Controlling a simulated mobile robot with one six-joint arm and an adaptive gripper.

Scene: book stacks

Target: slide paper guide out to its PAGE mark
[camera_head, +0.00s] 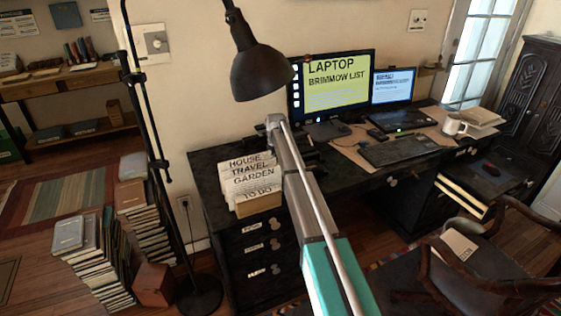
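I cannot make out a paper guide or a PAGE mark in the head view. My arm crosses the middle of the view, rising from the bottom edge past the front of the desk. My gripper cannot be made out, and neither can anything it might hold. Dark shapes (309,150) show beside the upper part of my arm on the desk's left end; my arm covers part of them, and I cannot tell what they are.
A black desk (222,193) carries a file box (258,203), a monitor (338,85), a laptop (393,88), a keyboard (400,150) and a mug (454,126). A lamp (260,72) hangs above its left part. Book stacks (95,255) stand at left, a chair (480,255) at right.

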